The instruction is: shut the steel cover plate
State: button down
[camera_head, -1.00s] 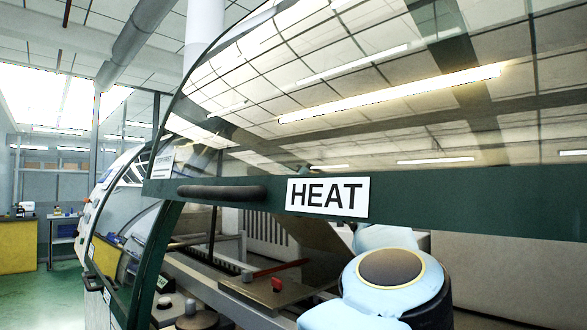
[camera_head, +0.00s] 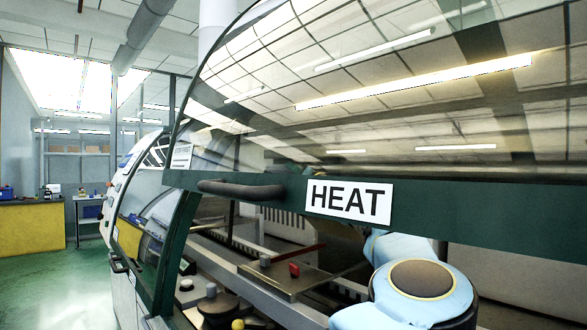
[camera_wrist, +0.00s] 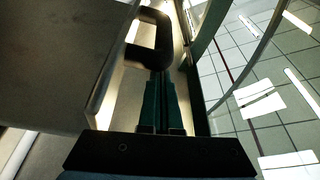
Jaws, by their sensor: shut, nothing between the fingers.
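A broad grey plate (camera_wrist: 60,55), which looks like the steel cover plate, fills the left of the wrist view and stands open at a slant. A dark C-shaped handle (camera_wrist: 163,40) shows beside its edge. My gripper (camera_wrist: 161,78) is shut and empty, its green fingertips close to the lower end of the handle. I cannot tell whether they touch it. In the head view my gripper is hidden behind the green hood band, and only my blue-and-white arm shows, reaching in under the hood.
The raised glass hood with its green HEAT band (camera_head: 470,215) and dark grab bar (camera_head: 240,190) crosses in front of my arm. Below it is a metal bed with a red knob (camera_head: 294,270) and rails. Open green floor (camera_head: 40,280) lies at left.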

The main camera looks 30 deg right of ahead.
jog(key=a+f+n+y+b, duration=0.1)
jog(key=a+f+n+b, duration=0.2)
jog(key=f+b, duration=0.4)
jog(key=s+a+f+n+y+b, duration=0.1)
jog(key=a+f+b, duration=0.4)
jog(key=b, duration=1.1)
notch_tip(320, 180, down, 2)
jog(key=shift+s+f+n+y+b, duration=0.1)
jog(key=shift+s+n+y+b, duration=0.2)
jog(key=shift+n, duration=0.6)
